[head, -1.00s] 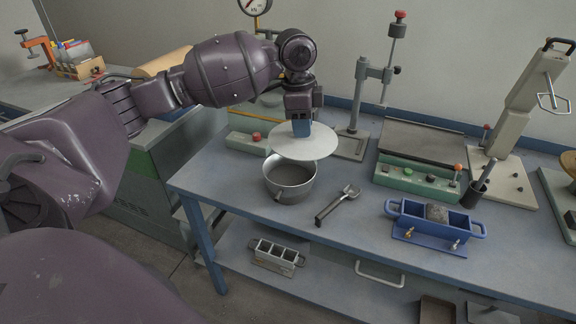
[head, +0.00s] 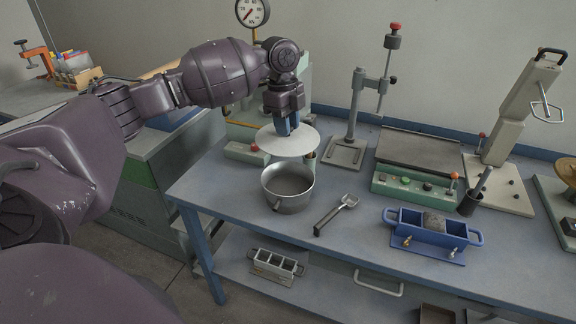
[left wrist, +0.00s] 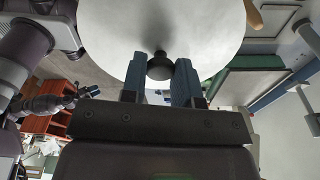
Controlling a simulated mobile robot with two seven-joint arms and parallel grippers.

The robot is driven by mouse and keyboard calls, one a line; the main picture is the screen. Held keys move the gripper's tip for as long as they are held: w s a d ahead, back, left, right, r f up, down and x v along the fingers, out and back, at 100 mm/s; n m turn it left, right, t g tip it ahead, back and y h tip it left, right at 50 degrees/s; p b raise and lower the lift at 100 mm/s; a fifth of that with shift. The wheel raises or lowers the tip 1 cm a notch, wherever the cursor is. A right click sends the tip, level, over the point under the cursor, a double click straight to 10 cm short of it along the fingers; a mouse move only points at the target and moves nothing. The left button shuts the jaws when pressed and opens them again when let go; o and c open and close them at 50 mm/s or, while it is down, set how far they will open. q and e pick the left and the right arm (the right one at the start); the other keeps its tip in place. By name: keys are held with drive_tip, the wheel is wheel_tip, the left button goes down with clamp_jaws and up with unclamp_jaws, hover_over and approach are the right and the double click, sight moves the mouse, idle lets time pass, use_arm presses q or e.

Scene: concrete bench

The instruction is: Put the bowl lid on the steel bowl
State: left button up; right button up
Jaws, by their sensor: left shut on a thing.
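The bowl lid (head: 287,142) is a flat, pale disc held roughly level above and slightly behind the steel bowl (head: 288,190), apart from it. The bowl stands upright and open on the bench. My left gripper (head: 287,124) is above the lid, its blue fingers shut on the lid's knob. In the left wrist view the dark knob (left wrist: 160,66) sits between the two fingertips, with the lid's pale face (left wrist: 165,25) beyond it. My right gripper is not in view.
A scoop (head: 337,214) lies right of the bowl on the bench (head: 345,250). A blue mould (head: 430,231) and a green-based device (head: 415,188) stand further right. A press stand (head: 350,150) and a dial gauge (head: 252,12) are behind.

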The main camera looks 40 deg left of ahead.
sight(287, 142)
use_arm(q)
wheel_tip(287, 142, down, 5)
drive_tip(key=shift+f+b, duration=0.15)
drive_tip(key=shift+b, duration=0.15)
drive_tip(key=shift+f, duration=0.7)
wheel_tip(287, 142, down, 5)
drive_tip(key=shift+f+b, duration=0.2)
drive_tip(key=shift+b, duration=0.2)
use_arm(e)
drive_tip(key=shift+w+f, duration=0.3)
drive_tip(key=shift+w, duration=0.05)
use_arm(q)
drive_tip(key=shift+f, duration=0.35)
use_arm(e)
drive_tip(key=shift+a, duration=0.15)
use_arm(q)
drive_tip(key=o, duration=0.9)
drive_tip(key=shift+o, duration=0.2)
